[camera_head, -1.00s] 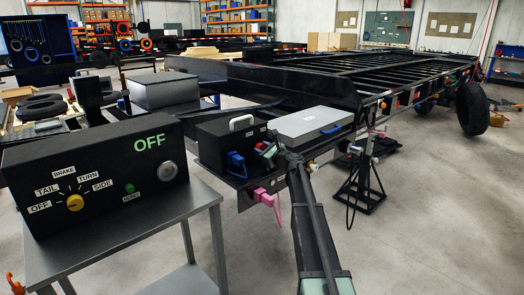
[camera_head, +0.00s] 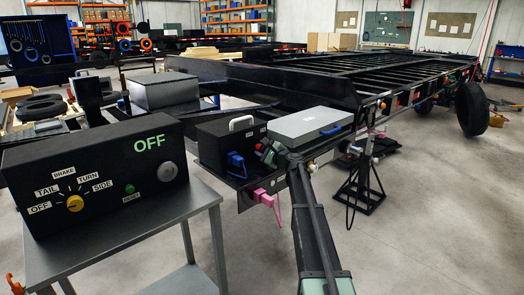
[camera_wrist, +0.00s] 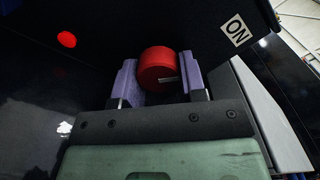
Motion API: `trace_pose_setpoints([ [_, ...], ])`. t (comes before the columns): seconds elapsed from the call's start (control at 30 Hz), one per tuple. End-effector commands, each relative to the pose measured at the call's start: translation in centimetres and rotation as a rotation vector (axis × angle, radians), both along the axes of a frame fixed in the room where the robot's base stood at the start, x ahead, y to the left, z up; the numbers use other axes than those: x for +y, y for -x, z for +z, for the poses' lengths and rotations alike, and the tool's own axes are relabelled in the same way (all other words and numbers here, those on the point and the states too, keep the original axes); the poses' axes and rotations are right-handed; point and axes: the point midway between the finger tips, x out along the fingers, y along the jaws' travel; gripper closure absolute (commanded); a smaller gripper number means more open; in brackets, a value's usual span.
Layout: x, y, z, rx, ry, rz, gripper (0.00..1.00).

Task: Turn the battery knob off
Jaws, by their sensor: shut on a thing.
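The red round battery knob (camera_wrist: 157,70) shows in the wrist view, with a pale line mark on its face pointing right. My gripper's purple fingers (camera_wrist: 158,82) stand on both sides of the knob and are closed on it. A white "ON" label (camera_wrist: 236,30) is on the dark panel to the upper right. In the head view, my gripper (camera_head: 267,150) is at the right side of the black box with a pale handle (camera_head: 214,150). The knob itself is hard to make out there, hidden by my gripper.
A red round spot (camera_wrist: 67,40) shows left of the knob. A grey-lidded box (camera_head: 312,127) sits close to my arm, with a blue plug (camera_head: 237,163) and a pink connector (camera_head: 262,196) nearby. A control box reading "OFF" (camera_head: 95,175) stands at left.

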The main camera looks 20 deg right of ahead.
Motion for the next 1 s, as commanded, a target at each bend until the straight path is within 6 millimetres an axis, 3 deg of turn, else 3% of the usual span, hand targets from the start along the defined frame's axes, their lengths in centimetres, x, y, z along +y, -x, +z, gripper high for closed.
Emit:
trace_pose_setpoints([
  [0.6, -0.12, 0.03, 0.27, -0.173, 0.514, 0.001, 0.85],
  [1.0, -0.13, 0.04, 0.34, -0.224, 0.666, 0.001, 0.85],
])
